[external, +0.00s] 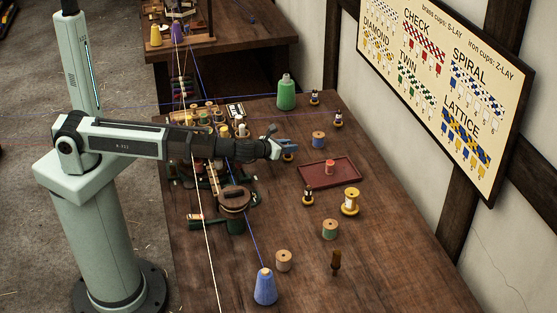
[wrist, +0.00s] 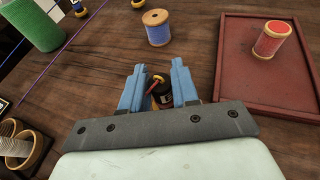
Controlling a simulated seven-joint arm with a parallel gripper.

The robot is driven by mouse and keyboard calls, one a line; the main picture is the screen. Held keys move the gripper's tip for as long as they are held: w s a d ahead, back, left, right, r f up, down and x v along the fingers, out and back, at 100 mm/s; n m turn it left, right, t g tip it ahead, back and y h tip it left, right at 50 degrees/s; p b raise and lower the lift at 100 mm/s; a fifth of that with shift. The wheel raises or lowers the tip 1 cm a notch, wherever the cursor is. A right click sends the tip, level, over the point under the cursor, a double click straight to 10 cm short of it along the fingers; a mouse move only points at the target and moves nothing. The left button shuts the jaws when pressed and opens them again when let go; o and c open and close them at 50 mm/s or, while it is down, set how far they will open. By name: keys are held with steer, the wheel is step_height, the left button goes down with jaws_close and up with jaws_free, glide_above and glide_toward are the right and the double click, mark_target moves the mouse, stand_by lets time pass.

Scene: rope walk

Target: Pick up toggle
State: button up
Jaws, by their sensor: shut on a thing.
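My gripper (wrist: 159,80) has blue fingers and is shut on a small dark bobbin-like piece (wrist: 165,98) with a pale label, a yellow rim and a thin red part. The fingers and the dark bracket hide some of it, and I cannot tell whether it is the toggle. In the external view my gripper (external: 289,147) is over the middle of the bench, left of the red tray (external: 345,179). Its height above the wood is unclear. I cannot make out another piece that is clearly a toggle.
A red spool (external: 330,168) is on the tray. A blue spool (external: 319,140), a yellow spool (external: 350,201), a green spool (external: 330,229) and a brown-handled tool (external: 336,262) are on the bench (external: 400,270). Taut cords and a crowded rack (external: 215,112) lie left. The right front is mostly clear.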

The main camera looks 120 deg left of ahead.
jaws_close()
steer(key=shift+r, duration=0.1)
steer(key=shift+r, duration=5)
